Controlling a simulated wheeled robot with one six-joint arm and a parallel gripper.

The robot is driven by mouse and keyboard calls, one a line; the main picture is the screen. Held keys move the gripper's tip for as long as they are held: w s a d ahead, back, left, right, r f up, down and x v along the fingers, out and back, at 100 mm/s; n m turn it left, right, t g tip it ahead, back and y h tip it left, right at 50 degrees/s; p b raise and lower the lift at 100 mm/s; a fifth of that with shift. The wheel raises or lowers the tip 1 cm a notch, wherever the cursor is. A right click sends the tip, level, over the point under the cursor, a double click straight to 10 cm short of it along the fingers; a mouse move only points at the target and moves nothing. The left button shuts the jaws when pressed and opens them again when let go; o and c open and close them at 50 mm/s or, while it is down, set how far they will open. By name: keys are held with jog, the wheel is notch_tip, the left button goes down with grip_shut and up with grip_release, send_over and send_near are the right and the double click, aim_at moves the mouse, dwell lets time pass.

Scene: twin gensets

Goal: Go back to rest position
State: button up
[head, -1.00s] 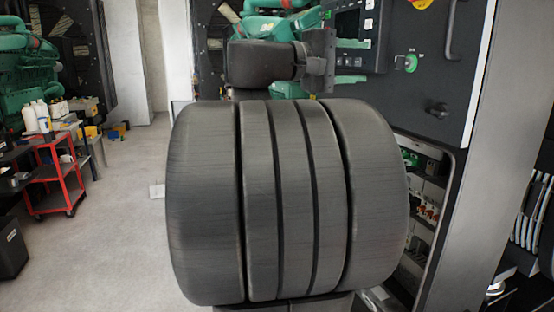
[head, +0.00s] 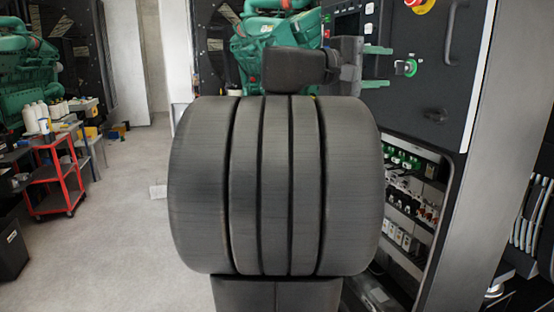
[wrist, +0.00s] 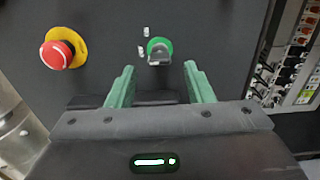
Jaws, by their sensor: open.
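My gripper shows in the wrist view (wrist: 160,85) with its two green fingers apart and nothing between them. It faces a dark control panel (wrist: 105,60). A rotary switch with a green collar (wrist: 158,52) lies beyond the gap between the fingers, apart from them. In the head view my gripper (head: 378,66) points right toward the panel. The green-collared switch (head: 406,68) is just right of the fingertips there. My own large dark arm link fills the middle of the head view and hides much behind it.
A red emergency stop on a yellow ring (wrist: 64,54) is left of the switch. An open cabinet bay with wired components (head: 410,195) lies below the panel. A red cart (head: 55,180) stands at the left. Grey floor (head: 120,240) between cart and arm is clear.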

aim_at(395, 67)
jog(key=x, duration=0.4)
jog(key=shift+d, duration=0.15)
jog(key=m, duration=0.1)
jog(key=m+b, duration=0.1)
jog(key=m, duration=0.1)
jog(key=shift+a+f, duration=0.1)
jog(key=shift+a, duration=0.15)
jog(key=m+b, duration=0.1)
jog(key=m, duration=0.1)
jog(key=shift+m, duration=0.3)
jog(key=m+b, duration=0.1)
jog(key=m, duration=0.5)
jog(key=shift+s+a+m, duration=0.15)
jog(key=shift+a+m, duration=0.15)
jog(key=shift+a, duration=0.05)
